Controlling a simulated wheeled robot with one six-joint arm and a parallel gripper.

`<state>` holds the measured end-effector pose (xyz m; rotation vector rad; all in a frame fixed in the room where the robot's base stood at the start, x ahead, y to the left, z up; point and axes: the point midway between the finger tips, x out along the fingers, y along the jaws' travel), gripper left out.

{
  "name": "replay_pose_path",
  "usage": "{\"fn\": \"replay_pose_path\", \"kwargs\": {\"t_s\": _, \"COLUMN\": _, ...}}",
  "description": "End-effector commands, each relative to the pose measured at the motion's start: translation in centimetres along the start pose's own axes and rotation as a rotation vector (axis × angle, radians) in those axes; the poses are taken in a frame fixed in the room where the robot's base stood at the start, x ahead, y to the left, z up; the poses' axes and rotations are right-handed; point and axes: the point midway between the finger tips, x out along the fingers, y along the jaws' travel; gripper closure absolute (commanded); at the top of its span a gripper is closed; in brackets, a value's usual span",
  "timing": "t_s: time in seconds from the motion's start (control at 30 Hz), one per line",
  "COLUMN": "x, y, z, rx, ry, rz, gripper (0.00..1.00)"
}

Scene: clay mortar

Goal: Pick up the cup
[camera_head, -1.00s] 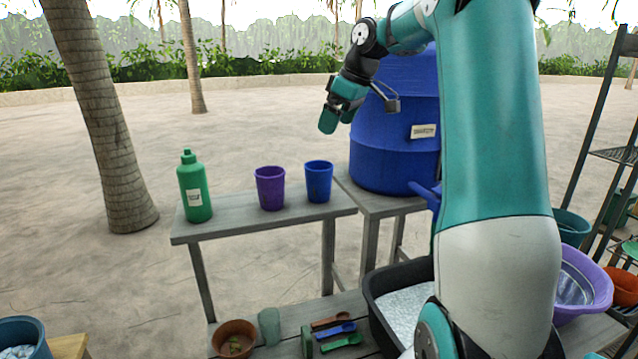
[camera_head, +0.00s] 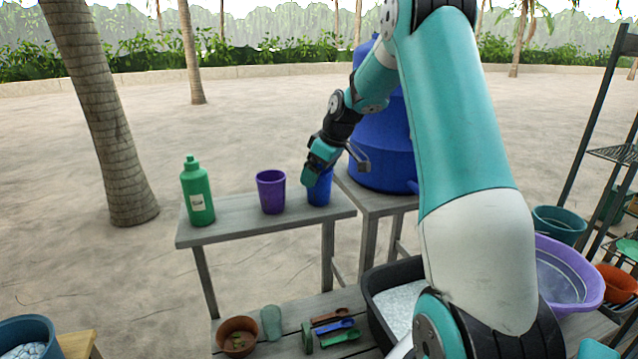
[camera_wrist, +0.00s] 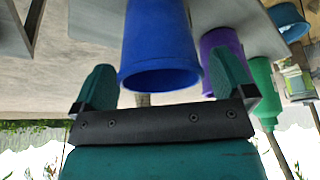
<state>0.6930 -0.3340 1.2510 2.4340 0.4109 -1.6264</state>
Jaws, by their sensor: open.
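A blue cup (camera_head: 320,194) stands upright near the right end of the narrow wooden bench (camera_head: 240,222). My gripper (camera_head: 311,180) is directly over it and hides its upper part. In the wrist view, which is upside down, the blue cup (camera_wrist: 158,40) lies between the two open, spread teal fingers of my gripper (camera_wrist: 162,62), with its rim towards the palm. A purple cup (camera_head: 271,192) stands upright just to the left on the same bench; it also shows in the wrist view (camera_wrist: 222,46), partly behind a finger.
A green bottle (camera_head: 197,192) stands at the bench's left end. A large blue barrel (camera_head: 385,160) stands close on the right. Below are a brown pot (camera_head: 238,336), small scoops (camera_head: 333,328) and a black tray (camera_head: 372,300). The bench between bottle and purple cup is clear.

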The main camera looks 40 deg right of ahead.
Motion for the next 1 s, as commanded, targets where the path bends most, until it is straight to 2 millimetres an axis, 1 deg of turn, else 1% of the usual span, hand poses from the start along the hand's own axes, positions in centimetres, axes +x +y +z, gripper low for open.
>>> {"fn": "replay_pose_path", "kwargs": {"t_s": 0.13, "x": 0.0, "y": 0.0, "z": 0.0, "rx": 0.000, "ry": 0.000, "rz": 0.000, "gripper": 0.00}}
{"fn": "replay_pose_path", "kwargs": {"t_s": 0.17, "x": 0.0, "y": 0.0, "z": 0.0, "rx": 0.000, "ry": 0.000, "rz": 0.000, "gripper": 0.05}}
{"fn": "replay_pose_path", "kwargs": {"t_s": 0.2, "x": 0.0, "y": 0.0, "z": 0.0, "rx": 0.000, "ry": 0.000, "rz": 0.000, "gripper": 0.14}}
{"fn": "replay_pose_path", "kwargs": {"t_s": 0.27, "x": 0.0, "y": 0.0, "z": 0.0, "rx": 0.000, "ry": 0.000, "rz": 0.000, "gripper": 0.28}}
{"fn": "replay_pose_path", "kwargs": {"t_s": 0.3, "x": 0.0, "y": 0.0, "z": 0.0, "rx": 0.000, "ry": 0.000, "rz": 0.000, "gripper": 0.37}}
{"fn": "replay_pose_path", "kwargs": {"t_s": 0.37, "x": 0.0, "y": 0.0, "z": 0.0, "rx": 0.000, "ry": 0.000, "rz": 0.000, "gripper": 0.51}}
{"fn": "replay_pose_path", "kwargs": {"t_s": 0.63, "x": -0.1, "y": 0.0, "z": 0.0, "rx": -0.001, "ry": 0.000, "rz": 0.000, "gripper": 0.51}}
{"fn": "replay_pose_path", "kwargs": {"t_s": 0.77, "x": -0.5, "y": 0.0, "z": -0.2, "rx": -0.001, "ry": 0.002, "rz": 0.000, "gripper": 0.51}}
{"fn": "replay_pose_path", "kwargs": {"t_s": 0.87, "x": -1.4, "y": 0.1, "z": -0.6, "rx": -0.002, "ry": 0.003, "rz": 0.002, "gripper": 0.51}}
{"fn": "replay_pose_path", "kwargs": {"t_s": 0.97, "x": -2.9, "y": 0.0, "z": -1.2, "rx": -0.004, "ry": 0.004, "rz": 0.005, "gripper": 0.51}}
{"fn": "replay_pose_path", "kwargs": {"t_s": 1.0, "x": -3.8, "y": 0.1, "z": -1.6, "rx": -0.003, "ry": 0.005, "rz": 0.005, "gripper": 0.51}}
